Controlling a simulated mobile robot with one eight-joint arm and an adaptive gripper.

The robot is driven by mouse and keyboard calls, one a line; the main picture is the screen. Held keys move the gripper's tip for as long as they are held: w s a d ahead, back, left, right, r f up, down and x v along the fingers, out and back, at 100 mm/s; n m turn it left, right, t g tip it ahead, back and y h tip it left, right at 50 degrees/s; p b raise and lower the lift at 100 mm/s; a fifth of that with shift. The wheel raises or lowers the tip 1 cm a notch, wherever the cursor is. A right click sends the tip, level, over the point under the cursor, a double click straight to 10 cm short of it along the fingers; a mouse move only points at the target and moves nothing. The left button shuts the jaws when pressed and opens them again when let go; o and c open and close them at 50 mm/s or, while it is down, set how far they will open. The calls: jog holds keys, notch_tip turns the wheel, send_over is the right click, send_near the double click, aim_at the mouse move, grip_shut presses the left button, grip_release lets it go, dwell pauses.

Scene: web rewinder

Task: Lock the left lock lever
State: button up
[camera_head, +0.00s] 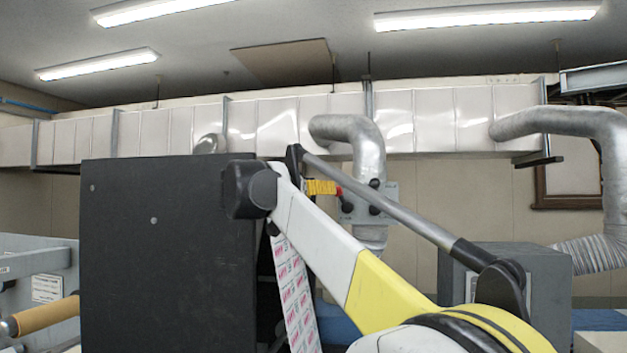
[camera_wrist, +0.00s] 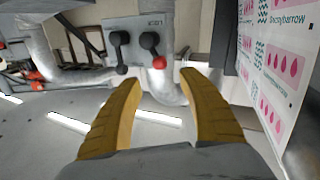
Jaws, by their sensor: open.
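A grey lock panel (camera_head: 361,196) with two levers stands ahead of my gripper (camera_head: 321,187) in the head view. The left lever's red knob (camera_head: 339,191) is close to my fingertips, and its black pivot (camera_head: 347,206) sits below. The right lever has a black knob (camera_head: 375,183). The wrist view is upside down: the panel (camera_wrist: 138,42) is at the top, the red knob (camera_wrist: 159,62) on the right, and the black knob (camera_wrist: 121,70) on the left. My yellow fingers (camera_wrist: 160,80) are open, with the red knob just beyond the gap, apparently apart from them.
A large dark panel (camera_head: 165,255) fills the left of the head view. A printed web (camera_head: 293,295) hangs below my gripper and runs along the wrist view's right side (camera_wrist: 275,60). A silver duct (camera_head: 362,140) rises behind the lock panel.

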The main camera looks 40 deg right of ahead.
aim_at(338, 189)
jog(key=p+x, duration=0.2)
jog(key=x, duration=0.8)
jog(key=shift+d+f, duration=0.15)
jog(key=shift+d, duration=0.1)
grip_shut()
